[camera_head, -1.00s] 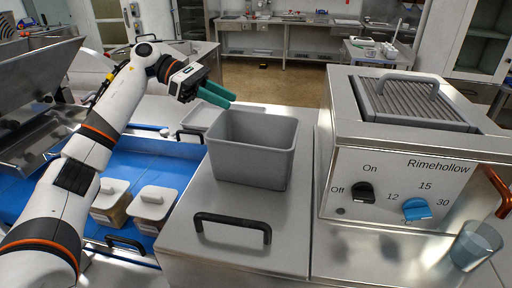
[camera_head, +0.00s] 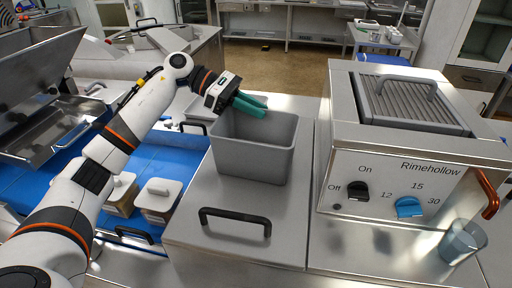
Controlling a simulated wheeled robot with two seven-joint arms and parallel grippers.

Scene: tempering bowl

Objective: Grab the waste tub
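The waste tub is probably the grey, open-topped rectangular tub (camera_head: 248,160). It stands upright on the steel counter, left of the Rimehollow machine. The tub's floor is hidden. My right gripper is not in view.
The steel machine (camera_head: 400,190) with dials stands close on the right. A black handle (camera_head: 235,218) is in front of the tub. A clear cup (camera_head: 462,242) is at the lower right. Lidded containers (camera_head: 157,200) stand on the blue surface at left.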

